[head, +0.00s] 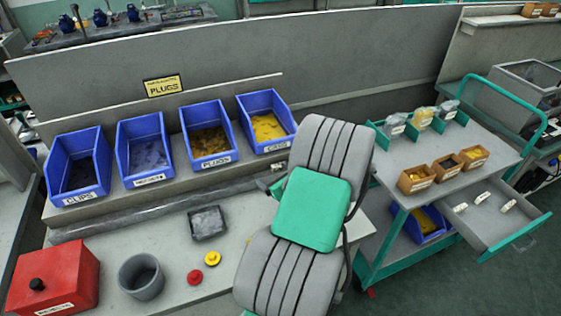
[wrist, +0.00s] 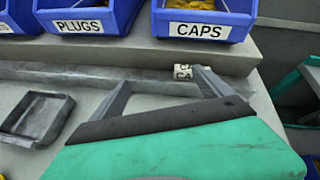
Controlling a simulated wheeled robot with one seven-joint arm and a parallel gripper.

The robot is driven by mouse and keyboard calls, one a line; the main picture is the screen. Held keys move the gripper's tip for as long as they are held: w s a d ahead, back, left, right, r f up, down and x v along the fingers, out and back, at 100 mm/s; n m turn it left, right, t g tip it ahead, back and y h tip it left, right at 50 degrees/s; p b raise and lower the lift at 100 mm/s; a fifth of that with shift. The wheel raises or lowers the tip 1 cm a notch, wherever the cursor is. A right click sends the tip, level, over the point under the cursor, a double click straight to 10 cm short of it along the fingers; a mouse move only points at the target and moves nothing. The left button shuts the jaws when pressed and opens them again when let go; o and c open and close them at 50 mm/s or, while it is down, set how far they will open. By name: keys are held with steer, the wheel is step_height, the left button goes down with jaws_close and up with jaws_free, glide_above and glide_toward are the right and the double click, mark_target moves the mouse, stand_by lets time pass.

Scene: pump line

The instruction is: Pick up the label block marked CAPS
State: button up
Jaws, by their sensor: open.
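The small pale label block (wrist: 184,73) lies on the ledge below the CAPS bin in the wrist view. Only the letters "CA" can be read on it; my right finger hides part of it. My gripper (wrist: 161,80) is open, with its two grey fingers reaching toward the ledge. The block is by the right fingertip, not centred between the fingers; I cannot tell whether they touch. The blue CAPS bin (wrist: 205,15) stands just behind it.
Blue bins stand in a row on the shelf, including the PLUGS bin (head: 209,133). A dark tray (head: 207,223), a grey cup (head: 141,277) and a red box (head: 54,279) are on the bench. A green cart at right has an open drawer (head: 487,218) holding small pale blocks.

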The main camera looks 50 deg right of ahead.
mark_target(282, 172)
steer(key=s+d+m+h, duration=0.1)
steer(key=d+m, duration=0.1)
steer(key=s+d+m, duration=0.1)
steer(key=s+m, duration=0.1)
steer(key=shift+s+d+f+h, duration=0.1)
steer(key=shift+d+f+h, duration=0.05)
steer(key=shift+d+h, duration=0.25)
steer(key=p+x, duration=0.1)
steer(key=x, duration=0.6)
steer(key=shift+d+p, duration=0.3)
steer(key=shift+c, duration=0.4)
steer(key=c, duration=1.4)
